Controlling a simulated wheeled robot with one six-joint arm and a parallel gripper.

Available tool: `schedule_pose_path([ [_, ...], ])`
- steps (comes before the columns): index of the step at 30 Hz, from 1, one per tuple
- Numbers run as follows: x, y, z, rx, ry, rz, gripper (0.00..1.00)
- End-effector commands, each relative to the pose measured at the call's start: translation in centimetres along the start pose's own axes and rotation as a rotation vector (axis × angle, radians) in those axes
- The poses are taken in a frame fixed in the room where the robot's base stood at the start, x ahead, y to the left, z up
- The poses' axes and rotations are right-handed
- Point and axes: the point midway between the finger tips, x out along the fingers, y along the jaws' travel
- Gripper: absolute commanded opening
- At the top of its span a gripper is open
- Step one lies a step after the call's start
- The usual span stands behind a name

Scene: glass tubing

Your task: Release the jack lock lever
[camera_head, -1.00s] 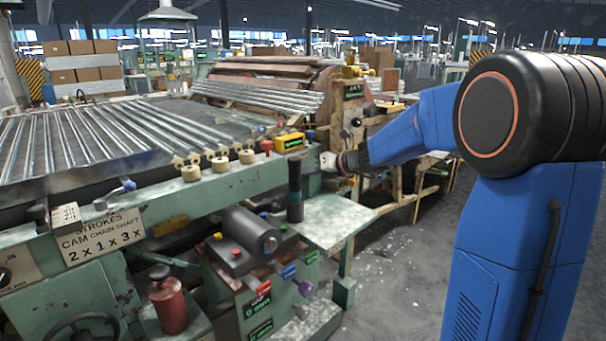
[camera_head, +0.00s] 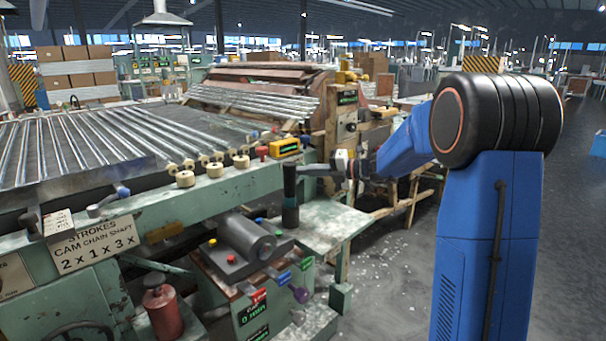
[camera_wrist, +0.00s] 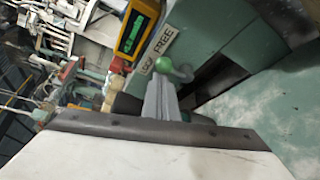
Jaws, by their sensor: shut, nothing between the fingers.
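A small lever with a green ball knob (camera_wrist: 162,65) shows in the wrist view, beside a plate (camera_wrist: 160,47) lettered LOCK and FREE. Its knob lies near the LOCK end. My gripper (camera_wrist: 160,88) is shut and empty, its grey fingertips just below the knob in the picture; I cannot tell whether they touch it. In the head view my gripper (camera_head: 304,171) points left, near the top of a black upright post (camera_head: 291,195). The green knob cannot be made out in the head view.
A yellow box with a display (camera_head: 286,147) stands on the machine's edge and also shows in the wrist view (camera_wrist: 137,35). A green-grey side table (camera_head: 325,227) lies below my gripper. A lower control box (camera_head: 240,245) carries coloured handles.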

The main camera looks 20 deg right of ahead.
Motion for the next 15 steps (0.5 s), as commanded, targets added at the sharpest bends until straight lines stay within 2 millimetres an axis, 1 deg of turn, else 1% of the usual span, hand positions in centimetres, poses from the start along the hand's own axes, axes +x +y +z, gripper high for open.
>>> schedule_pose_path([
  [7,-0.36,-0.48,0.69,0.145,0.0,0.072,0.0],
  [15,-0.52,-0.69,1.02,0.138,0.0,0.068,0.0],
])
